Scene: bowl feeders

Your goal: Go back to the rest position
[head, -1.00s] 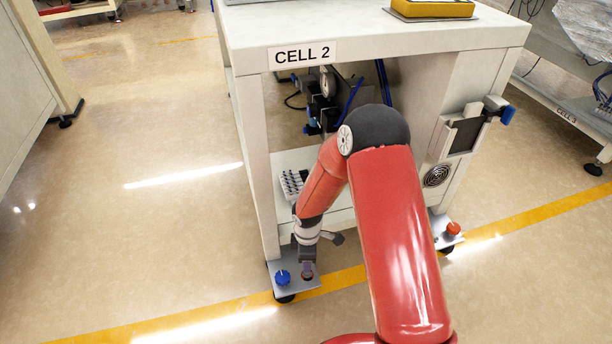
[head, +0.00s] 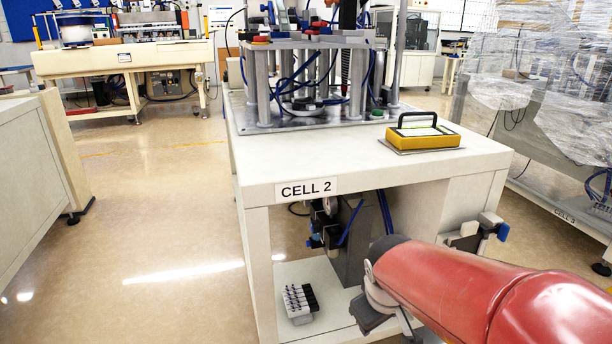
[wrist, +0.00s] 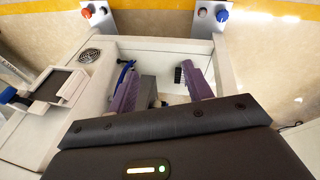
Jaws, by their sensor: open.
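My gripper (wrist: 163,88) shows in the wrist view with its two purple fingers spread apart and nothing between them. Beyond the fingers is the open lower bay of the Cell 2 bench (wrist: 160,47), seen from its front side. In the head view my red arm reaches in from the lower right in front of the Cell 2 bench (head: 350,178).
A yellow-framed device (head: 425,138) sits on the bench top, beside a machine on posts (head: 320,60). A rack of small parts (head: 298,302) is on the lower shelf. A plastic-wrapped Cell 3 unit (head: 560,180) stands right. Floor at left is clear.

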